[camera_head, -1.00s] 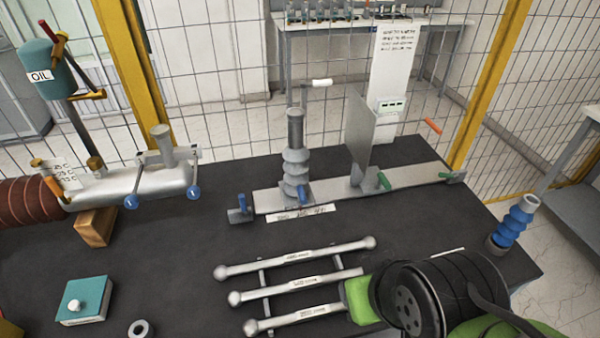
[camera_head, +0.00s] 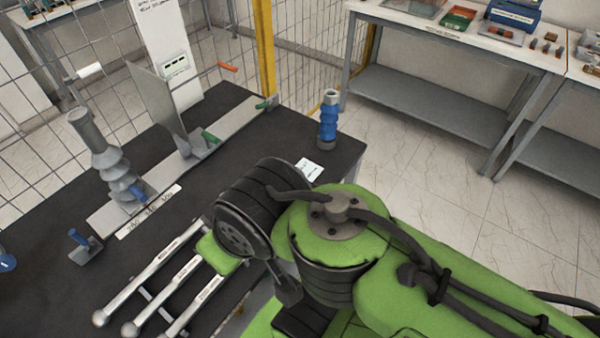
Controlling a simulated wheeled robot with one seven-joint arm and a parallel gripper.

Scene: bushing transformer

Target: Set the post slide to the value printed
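The slide is a flat metal rail (camera_head: 240,119) lying on the black bench. A grey ribbed bushing post (camera_head: 104,152) stands on its left part, with a blue clamp handle beside it. A thin upright metal plate (camera_head: 160,105) stands on the rail further right, with a green handle (camera_head: 209,137) at its foot. A white label strip (camera_head: 148,212) with handwritten marks lies along the rail's front; its values are too small to read. My green arm fills the lower right; my gripper is not visible.
Several labelled metal rods (camera_head: 160,280) lie on a rack at the bench front, close to my arm. A blue ribbed bushing (camera_head: 327,120) stands at the bench's right corner, near a small white card (camera_head: 309,169). A mesh fence with a yellow post (camera_head: 264,45) runs behind.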

